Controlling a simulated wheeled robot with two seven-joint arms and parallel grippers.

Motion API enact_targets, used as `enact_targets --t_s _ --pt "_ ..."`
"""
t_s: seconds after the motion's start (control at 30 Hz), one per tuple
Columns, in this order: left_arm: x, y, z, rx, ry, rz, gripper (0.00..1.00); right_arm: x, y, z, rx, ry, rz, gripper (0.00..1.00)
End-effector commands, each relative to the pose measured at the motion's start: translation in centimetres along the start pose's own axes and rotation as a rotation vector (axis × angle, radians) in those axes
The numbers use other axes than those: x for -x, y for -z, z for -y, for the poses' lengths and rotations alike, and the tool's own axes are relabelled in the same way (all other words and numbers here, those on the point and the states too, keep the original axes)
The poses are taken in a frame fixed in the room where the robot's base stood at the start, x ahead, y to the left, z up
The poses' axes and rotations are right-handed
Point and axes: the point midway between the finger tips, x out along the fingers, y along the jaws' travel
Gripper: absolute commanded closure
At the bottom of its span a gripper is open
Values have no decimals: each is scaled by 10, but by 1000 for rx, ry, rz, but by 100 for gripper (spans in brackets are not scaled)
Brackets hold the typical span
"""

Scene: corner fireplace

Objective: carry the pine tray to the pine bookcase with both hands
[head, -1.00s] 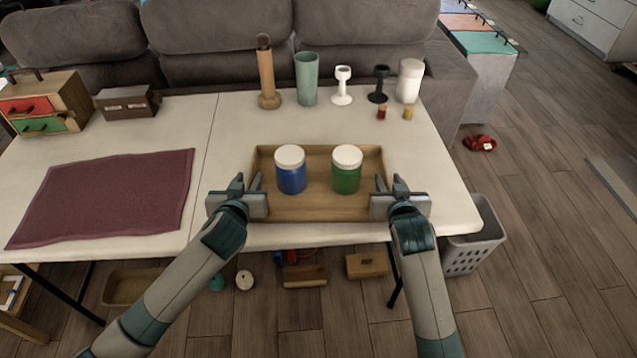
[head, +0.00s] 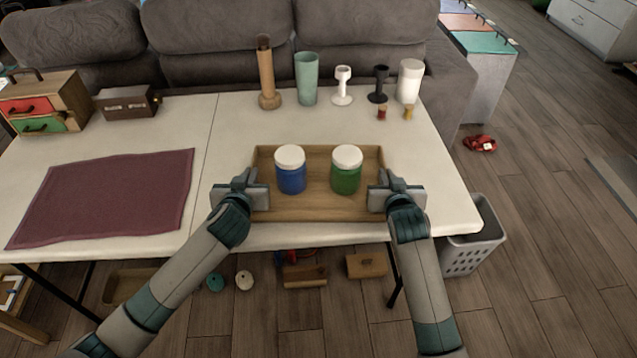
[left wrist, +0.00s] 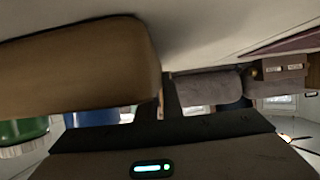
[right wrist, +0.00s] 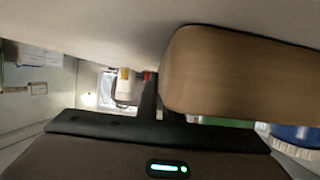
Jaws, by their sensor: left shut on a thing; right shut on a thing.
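The pine tray (head: 318,207) rests on the white table near its front edge. It holds a blue jar (head: 291,178) and a green jar (head: 346,178), both upright with cream lids. My left gripper (head: 255,188) is shut on the tray's left wall, and my right gripper (head: 383,188) is shut on its right wall. The tray's wall fills part of the left wrist view (left wrist: 80,65) and the right wrist view (right wrist: 240,75). I cannot make out the pine bookcase for certain; a wooden shelf unit (head: 22,318) shows in part at the lower left.
Behind the tray stand a wooden pepper mill (head: 267,80), a green cup (head: 307,80), candle holders and a white canister (head: 410,80). A maroon cloth (head: 105,197) lies to the left. A grey basket (head: 474,240) stands by the table's right end. A sofa blocks the back.

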Motion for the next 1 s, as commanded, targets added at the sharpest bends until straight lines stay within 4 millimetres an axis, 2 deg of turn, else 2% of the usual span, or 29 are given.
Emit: enact_targets --t_s 0.37,1.0 --pt "2 7 0 0 0 -2 100 2 6 0 0 0 -2 100" --pt "18 45 0 0 0 -2 100 18 45 0 0 0 -2 100"
